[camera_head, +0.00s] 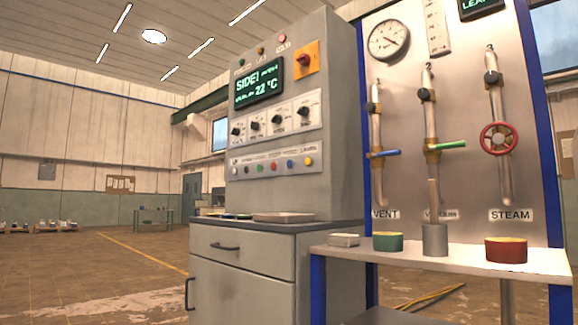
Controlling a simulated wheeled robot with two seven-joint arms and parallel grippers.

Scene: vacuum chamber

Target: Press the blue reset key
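The blue key (290,163) is a small round button in the row on the pale key strip (270,174) of the grey control cabinet (331,117). It is second from the right, between a red key (274,166) and a yellow key (308,161). Its lettering is too small to read. Neither of my grippers shows in the head view, and nothing touches the key.
Above the strip are several black knobs (303,111), a green-lit display (259,88) and a red-and-yellow switch (306,60). A counter with a shallow tray (284,217) juts out below. At right, a valve panel (462,120) stands behind a shelf (460,262) holding tins. Open floor lies left.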

